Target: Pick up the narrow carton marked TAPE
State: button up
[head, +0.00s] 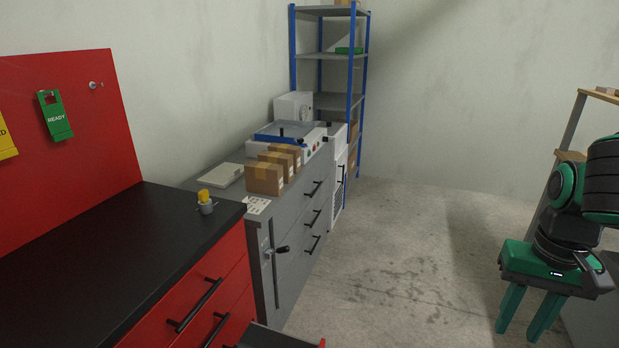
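No carton with a readable TAPE mark shows. Several brown cartons (263,178) stand in a row on the grey drawer cabinet (283,222), with pale labels too small to read. More brown cartons (353,130) sit on the blue-posted shelf rack (350,70), partly hidden behind its post. My green gripper (527,330) hangs at the right, pointing down, far from the cartons. Its two fingers are apart with nothing seen between them.
A machine with a blue-edged lid (290,137) stands behind the cartons. Wooden shelving (567,157) is partly behind my arm. The middle floor (420,250) is clear.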

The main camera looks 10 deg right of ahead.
aim_at(264, 178)
jog(key=z, duration=1.25)
jog(key=i, duration=3.1)
jog(key=u, duration=2.3)
jog(key=i, duration=0.2)
jog(key=u, duration=0.05)
